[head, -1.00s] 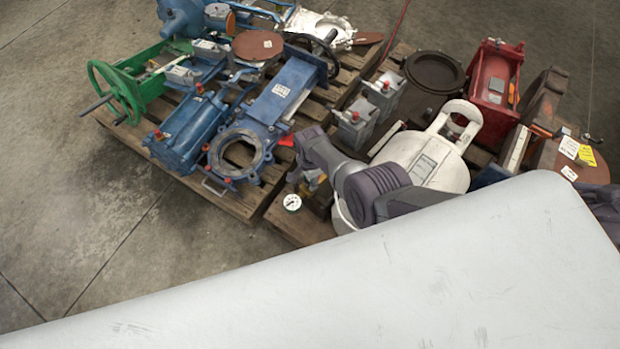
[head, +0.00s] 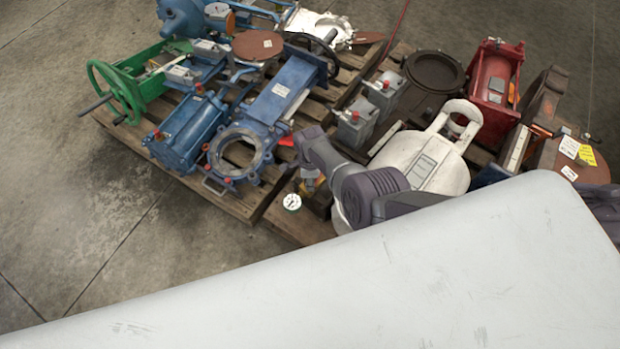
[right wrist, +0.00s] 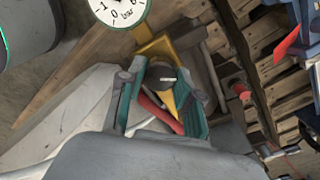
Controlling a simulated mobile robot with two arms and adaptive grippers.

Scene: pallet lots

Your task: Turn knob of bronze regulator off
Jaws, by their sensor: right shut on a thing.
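The bronze regulator (head: 309,188) stands at the front of the right pallet in the head view, partly covered by my right arm. Its round white pressure gauge (head: 292,202) shows beside it. In the right wrist view, the regulator's yellowish body (right wrist: 186,36) and the gauge (right wrist: 120,8) are near the top. The dark round knob (right wrist: 162,76) carries a pale pointer line. My right gripper (right wrist: 165,88) has its teal-lined fingers on both sides of the knob and is shut on it. My left gripper is not in view.
A white round valve (head: 423,160) lies right of my arm. A blue gate valve (head: 262,122) and a green handwheel (head: 112,93) are on the left pallet (head: 232,203). Grey boxes (head: 354,126) and a red unit (head: 494,80) stand behind. The concrete floor at left is clear.

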